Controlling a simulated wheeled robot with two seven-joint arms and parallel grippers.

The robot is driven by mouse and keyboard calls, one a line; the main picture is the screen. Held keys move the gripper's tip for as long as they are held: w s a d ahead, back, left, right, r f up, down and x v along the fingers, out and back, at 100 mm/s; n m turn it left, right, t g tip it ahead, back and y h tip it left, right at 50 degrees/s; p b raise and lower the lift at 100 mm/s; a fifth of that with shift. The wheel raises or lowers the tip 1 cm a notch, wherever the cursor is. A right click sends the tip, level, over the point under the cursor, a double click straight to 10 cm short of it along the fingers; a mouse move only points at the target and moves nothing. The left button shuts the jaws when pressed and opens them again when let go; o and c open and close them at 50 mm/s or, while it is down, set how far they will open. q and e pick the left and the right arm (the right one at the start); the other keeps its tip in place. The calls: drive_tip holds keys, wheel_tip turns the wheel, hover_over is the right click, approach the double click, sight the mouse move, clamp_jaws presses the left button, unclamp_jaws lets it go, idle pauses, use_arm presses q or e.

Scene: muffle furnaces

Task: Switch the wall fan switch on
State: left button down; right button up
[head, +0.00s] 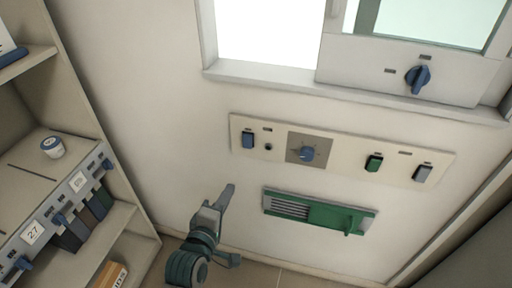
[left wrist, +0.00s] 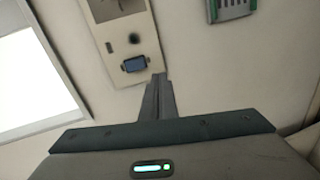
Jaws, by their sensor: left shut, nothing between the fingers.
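A cream wall panel (head: 340,158) carries several controls. At its left end is a blue rocker switch (head: 248,140), then a small black round part (head: 268,147) and a blue dial (head: 307,153) on a grey plate. Further right are a green rocker (head: 374,163) and a grey-blue rocker (head: 422,173). Their labels are too small to read, so I cannot tell which is the fan switch. My left gripper (head: 229,188) is shut and empty, below the panel's left end. In the left wrist view its fingertips (left wrist: 158,78) point near the blue rocker (left wrist: 135,64), seemingly apart from it.
A green slider on a vent (head: 335,215) sits below the panel. A window sill (head: 265,76) and a plate with a blue knob (head: 418,78) are above. A shelf unit (head: 125,185) stands at the left. The wall between shelf and panel is bare.

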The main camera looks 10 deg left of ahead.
sight(247, 147)
use_arm(q)
drive_tip(key=shift+n+t, duration=0.3)
drive_tip(key=shift+n, duration=0.2)
wheel_tip(247, 147, up, 4)
use_arm(e)
drive_tip(key=shift+s+d, duration=0.2)
drive_tip(key=shift+s, duration=0.35)
use_arm(q)
drive_tip(key=shift+w, duration=0.15)
